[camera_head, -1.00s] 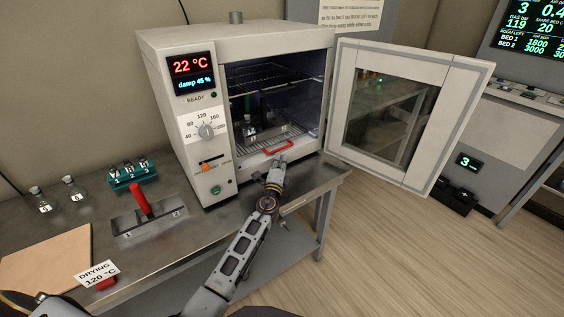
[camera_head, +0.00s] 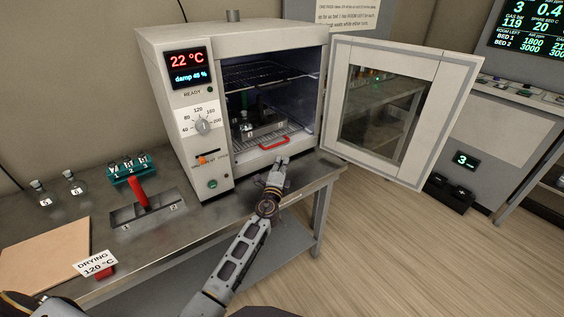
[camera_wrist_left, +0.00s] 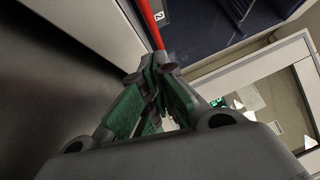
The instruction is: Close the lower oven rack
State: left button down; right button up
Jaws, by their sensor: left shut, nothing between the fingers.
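The oven (camera_head: 262,24) stands on the bench with its door (camera_head: 397,104) swung wide open to the right. The lower rack (camera_head: 259,143) is inside, near the oven mouth, with a red handle (camera_head: 274,142) at its front. A dark labelled holder (camera_head: 262,129) sits on it. My left gripper (camera_head: 281,161) is shut and empty, just in front of and below the red handle, with a small gap showing. In the left wrist view the shut green-padded fingers (camera_wrist_left: 156,88) are close to the end of the red handle (camera_wrist_left: 152,25); contact is unclear. My right gripper is out of view.
The upper rack (camera_head: 260,74) is inside the oven. Left on the bench are a green vial rack (camera_head: 128,174), small flasks (camera_head: 72,183), a metal tray with a red grip (camera_head: 139,193) and a DRYING card (camera_head: 96,263). Floor at the right is open.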

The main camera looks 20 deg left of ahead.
pick_arm(q)
jog(key=shift+s+d, duration=0.15)
jog(key=shift+s, duration=0.45)
jog(key=shift+s+d+f, duration=0.1)
jog(key=shift+s+f, duration=0.05)
jog(key=shift+s, duration=0.8)
jog(key=shift+s+d+f, duration=0.1)
jog(key=shift+s+f, duration=0.05)
jog(key=shift+s, duration=0.75)
jog(key=shift+s+d+f+b, duration=0.1)
jog(key=shift+s+b, duration=0.1)
jog(key=shift+s, duration=0.6)
jog(key=shift+s+d+f+b, duration=0.1)
jog(key=shift+s+b, duration=0.05)
jog(key=shift+s, duration=0.85)
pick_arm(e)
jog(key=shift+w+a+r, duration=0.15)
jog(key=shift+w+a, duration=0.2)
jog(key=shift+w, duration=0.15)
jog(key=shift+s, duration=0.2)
